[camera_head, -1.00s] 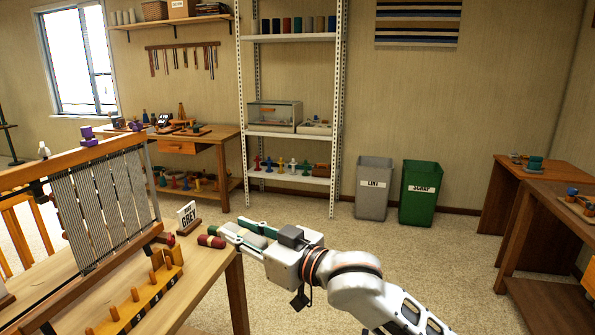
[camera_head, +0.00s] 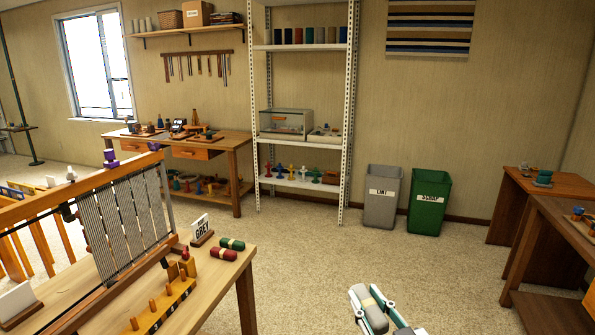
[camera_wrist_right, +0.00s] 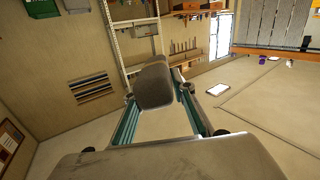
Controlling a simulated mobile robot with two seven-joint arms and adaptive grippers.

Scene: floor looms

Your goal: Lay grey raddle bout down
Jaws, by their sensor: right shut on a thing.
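My right gripper (camera_head: 364,295) is at the bottom of the head view, right of the table and above the carpet. It is shut on the grey raddle bout (camera_head: 373,312), a rounded grey roll between its fingers. In the right wrist view the bout (camera_wrist_right: 155,86) sits between the teal-lined fingers. A card reading GREY (camera_head: 201,229) stands on the table's far right part. A green-and-cream bout (camera_head: 231,243) and a red bout (camera_head: 223,254) lie beside it. My left gripper is not in view.
The table (camera_head: 215,273) carries a loom frame (camera_head: 125,215) and a pegged rack (camera_head: 160,310). Its right corner has a little bare room. A grey LINT bin (camera_head: 381,200) and a green SCRAP bin (camera_head: 427,205) stand at the back wall. Open carpet lies between.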

